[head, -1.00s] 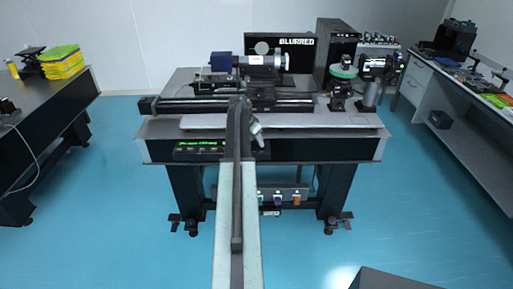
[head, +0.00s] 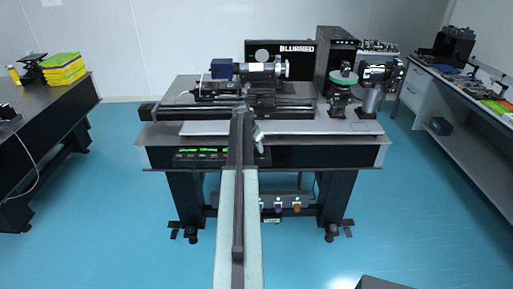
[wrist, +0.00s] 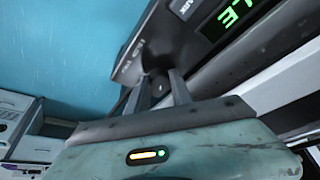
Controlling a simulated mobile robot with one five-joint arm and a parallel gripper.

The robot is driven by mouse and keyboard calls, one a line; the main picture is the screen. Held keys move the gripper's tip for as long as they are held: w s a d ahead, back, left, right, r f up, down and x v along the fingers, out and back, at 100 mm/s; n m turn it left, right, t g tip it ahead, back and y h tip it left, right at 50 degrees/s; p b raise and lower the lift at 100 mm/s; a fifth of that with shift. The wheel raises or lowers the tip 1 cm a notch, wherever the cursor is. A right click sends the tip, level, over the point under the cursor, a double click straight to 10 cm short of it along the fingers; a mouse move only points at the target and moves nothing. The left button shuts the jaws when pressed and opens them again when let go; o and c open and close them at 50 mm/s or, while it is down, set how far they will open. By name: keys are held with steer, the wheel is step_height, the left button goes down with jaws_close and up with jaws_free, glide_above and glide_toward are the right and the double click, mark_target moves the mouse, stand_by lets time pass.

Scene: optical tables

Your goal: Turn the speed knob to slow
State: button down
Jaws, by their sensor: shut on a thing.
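The black control panel (head: 212,158) with green lit text is set in the front of the middle table, and my arm covers its right end. In the wrist view, the panel face (wrist: 175,40) fills the top, with part of a green display (wrist: 229,17) at the right. My gripper (wrist: 160,84) is at the panel with its two fingers closed around a small dark knob (wrist: 156,76). The knob's pointer and markings are too dark and too hidden to read. In the head view, the knob is hidden behind my arm.
The middle optical table (head: 150,131) carries a rail stage, a camera-like tube (head: 262,69) and a screen reading "BLURRED" (head: 297,48). A lower box with small coloured knobs (head: 279,207) hangs below. Side tables stand left and right, with blue floor between.

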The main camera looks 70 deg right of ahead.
steer(key=n, duration=0.1)
steer(key=n+t, duration=0.1)
steer(key=n, duration=0.1)
steer(key=n+t, duration=0.1)
steer(key=n, duration=0.1)
steer(key=shift+s, duration=0.25)
steer(key=n+t, duration=0.1)
steer(key=n, duration=0.4)
steer(key=shift+t, duration=0.4)
steer(key=shift+s+n+y, duration=0.1)
steer(key=shift+n+y, duration=0.2)
steer(key=c, duration=1.1)
jaws_free()
steer(key=p+v, duration=0.7)
steer(key=shift+s+a+r, duration=0.15)
steer(key=shift+a+r, duration=0.05)
steer(key=shift+r, duration=0.15)
